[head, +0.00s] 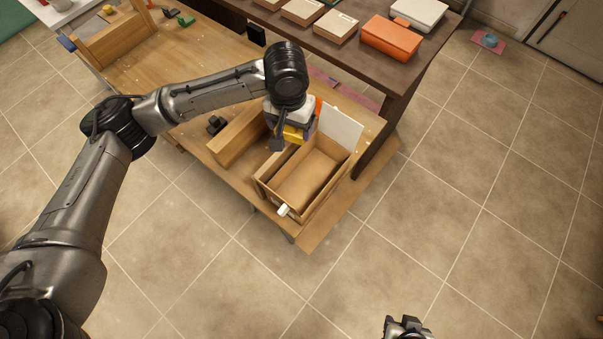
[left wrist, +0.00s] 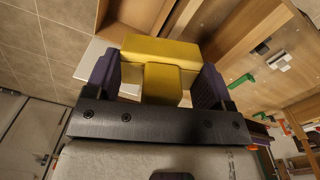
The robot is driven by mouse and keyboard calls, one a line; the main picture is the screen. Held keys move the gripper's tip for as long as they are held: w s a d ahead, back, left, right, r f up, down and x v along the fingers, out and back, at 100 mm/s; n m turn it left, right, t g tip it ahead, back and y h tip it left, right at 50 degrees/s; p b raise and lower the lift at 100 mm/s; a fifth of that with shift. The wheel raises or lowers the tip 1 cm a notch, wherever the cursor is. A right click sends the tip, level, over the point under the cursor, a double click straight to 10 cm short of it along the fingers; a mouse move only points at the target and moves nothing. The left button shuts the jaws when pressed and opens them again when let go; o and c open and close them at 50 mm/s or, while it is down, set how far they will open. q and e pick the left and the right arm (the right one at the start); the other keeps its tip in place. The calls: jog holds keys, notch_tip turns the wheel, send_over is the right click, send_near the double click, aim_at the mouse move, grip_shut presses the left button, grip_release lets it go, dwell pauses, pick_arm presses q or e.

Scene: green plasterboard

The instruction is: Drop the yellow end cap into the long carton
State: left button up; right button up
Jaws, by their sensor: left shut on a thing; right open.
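My left gripper (head: 290,138) is shut on the yellow end cap (head: 294,131), which also shows between the purple fingers in the left wrist view (left wrist: 160,52). The gripper holds the cap near the back left of the long carton (head: 308,178). The carton is an open brown box near the table's corner, with a white flap (head: 341,128) raised at its far end. Its visible floor is bare. The arm hides part of its far left side. My right gripper (head: 407,327) is open at the bottom edge of the head view, far from the carton.
A long wooden block (head: 238,138) stands left of the carton, with a small dark object (head: 215,124) beside it. A small white piece (head: 284,210) is at the carton's near end. A dark table (head: 375,58) behind holds boxes and an orange case (head: 391,38).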

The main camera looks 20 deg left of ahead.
pick_arm(q)
jog(key=f+p, duration=0.1)
jog(key=w+d+f+p, duration=0.1)
jog(key=p, duration=0.1)
jog(key=shift+d+f, duration=0.15)
jog(key=shift+f, duration=0.15)
pick_arm(e)
notch_tip(320, 180, up, 8)
jog(key=p, duration=0.3)
pick_arm(q)
notch_tip(320, 180, down, 11)
jog(key=d+b, duration=0.1)
jog(key=b, duration=0.6)
jog(key=shift+d+f, duration=0.15)
jog(key=shift+d, duration=0.1)
pick_arm(e)
notch_tip(320, 180, down, 7)
jog(key=shift+f, duration=0.15)
pick_arm(q)
jog(key=o, duration=0.8)
jog(key=shift+c, duration=0.2)
jog(key=shift+o, duration=0.5)
pick_arm(e)
jog(key=shift+d, duration=0.1)
